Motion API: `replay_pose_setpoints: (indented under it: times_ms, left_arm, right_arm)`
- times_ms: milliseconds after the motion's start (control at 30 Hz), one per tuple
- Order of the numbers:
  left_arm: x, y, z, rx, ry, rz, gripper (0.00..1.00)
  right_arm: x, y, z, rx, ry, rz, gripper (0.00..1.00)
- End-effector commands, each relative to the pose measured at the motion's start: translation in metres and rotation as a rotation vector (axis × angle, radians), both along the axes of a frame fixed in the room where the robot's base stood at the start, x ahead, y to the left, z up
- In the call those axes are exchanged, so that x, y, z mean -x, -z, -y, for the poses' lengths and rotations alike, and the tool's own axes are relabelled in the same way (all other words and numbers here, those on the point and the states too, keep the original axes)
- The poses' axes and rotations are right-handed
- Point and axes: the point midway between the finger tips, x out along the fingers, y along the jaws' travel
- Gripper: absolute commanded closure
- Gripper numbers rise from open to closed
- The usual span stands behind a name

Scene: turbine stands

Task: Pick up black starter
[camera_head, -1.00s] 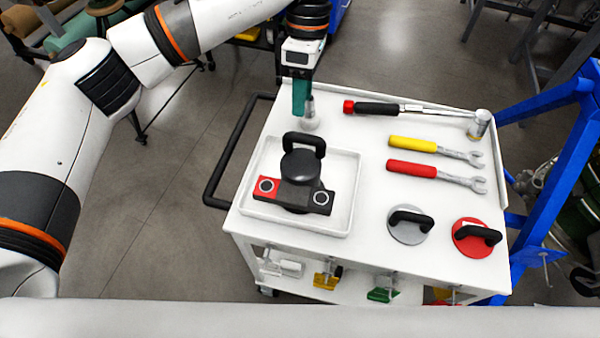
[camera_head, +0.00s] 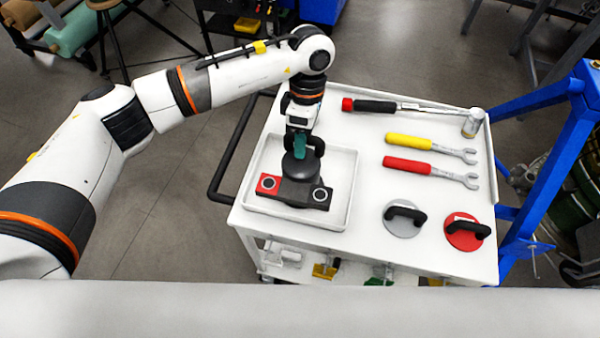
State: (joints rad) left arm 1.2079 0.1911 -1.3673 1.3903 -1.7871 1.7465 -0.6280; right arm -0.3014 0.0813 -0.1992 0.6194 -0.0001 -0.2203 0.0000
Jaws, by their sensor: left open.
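The black starter (camera_head: 303,186) stands in a white tray on the left half of the cart top. It has a dark round body, a black loop handle on top and a base with a red left end. My left gripper (camera_head: 303,147) is at the handle, over the starter, pointing down. Its teal fingers are open and hide part of the handle. I cannot tell whether they touch it. My right gripper is not in view.
The white tray (camera_head: 345,190) sits on a white cart (camera_head: 370,225). To its right lie a torque wrench (camera_head: 400,106), a yellow wrench (camera_head: 410,142), a red wrench (camera_head: 410,166), a grey handled disc (camera_head: 403,228) and a red handled disc (camera_head: 462,240). A blue frame (camera_head: 560,150) stands right of the cart.

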Motion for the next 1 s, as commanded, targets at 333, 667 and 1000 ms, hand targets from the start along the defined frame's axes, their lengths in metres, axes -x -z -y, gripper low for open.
replay_pose_setpoints:
  times_ms: [333,667,1000]
  left_arm:
    - [0.000,0.000,0.000,0.001,0.000,0.000,1.00]
    - [-0.001,-0.004,0.001,0.004,0.000,0.002,1.00]
    - [-0.002,-0.047,0.001,0.006,0.001,0.007,1.00]
  right_arm:
    - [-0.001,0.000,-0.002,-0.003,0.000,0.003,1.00]
    - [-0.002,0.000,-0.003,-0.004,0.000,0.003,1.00]
    - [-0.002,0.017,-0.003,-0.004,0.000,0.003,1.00]
